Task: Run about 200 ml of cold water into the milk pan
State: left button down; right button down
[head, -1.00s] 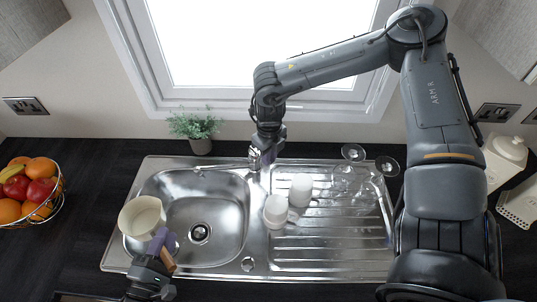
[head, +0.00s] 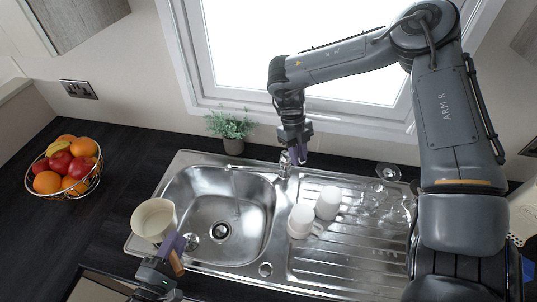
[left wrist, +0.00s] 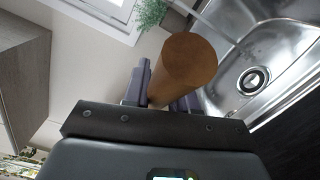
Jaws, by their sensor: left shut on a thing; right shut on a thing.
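The cream milk pan (head: 154,219) is over the left edge of the steel sink (head: 245,262), beside the bowl. My left gripper (head: 176,256) is shut on its wooden handle, whose round brown end (left wrist: 188,62) fills the middle of the left wrist view. The pan looks upright; I cannot see to its bottom. The tap (head: 283,168) stands at the back of the sink, its thin spout (head: 243,168) reaching left over the bowl. My right gripper (head: 294,152) is shut at the tap's top and partly hides it. I cannot make out any running water.
White cups (head: 301,219) and several glasses (head: 388,172) stand on the drainer to the right. A potted plant (head: 232,130) is behind the sink. A fruit basket (head: 66,167) is on the left of the dark worktop. The sink bowl (head: 225,205) is empty around its drain.

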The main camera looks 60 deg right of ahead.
pick_arm(q)
jog(key=shift+d, duration=0.1)
pick_arm(e)
jog(key=c, duration=1)
grip_release()
jog(key=shift+w+d+r, duration=0.1)
jog(key=shift+w+r, duration=0.1)
jog(key=shift+r, duration=0.35)
pick_arm(q)
jog(key=shift+f+b, duration=0.7)
jog(key=shift+b, duration=0.05)
pick_arm(e)
jog(key=v, duration=1)
jog(key=shift+r, duration=0.4)
